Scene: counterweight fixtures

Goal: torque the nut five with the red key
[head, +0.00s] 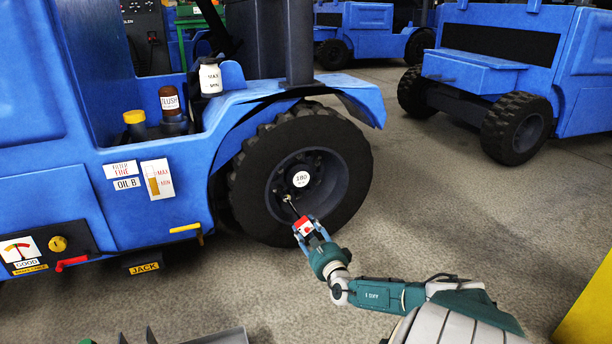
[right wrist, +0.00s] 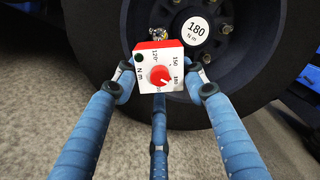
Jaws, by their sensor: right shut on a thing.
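The red key (head: 304,226) is a red-and-white box with a red dial knob and printed numbers, plain in the right wrist view (right wrist: 159,72). My right gripper (head: 308,228) is shut on it, with one finger at each side of the box. A thin shaft runs from the key up to the lower left of the wheel hub, where a shiny metal nut (right wrist: 158,33) shows just beyond the box. I cannot tell whether the tip is seated on it. No nut number is readable. The wheel (head: 300,175) carries a round "180 N m" label (head: 301,179).
The blue truck (head: 150,225) fills the left, with bottles (head: 210,79) on its ledge and a "JACK" plate (head: 144,267) low down. Other blue vehicles (head: 480,75) stand behind at right. A yellow edge (head: 588,315) is at lower right. Grey floor (head: 420,190) between is clear.

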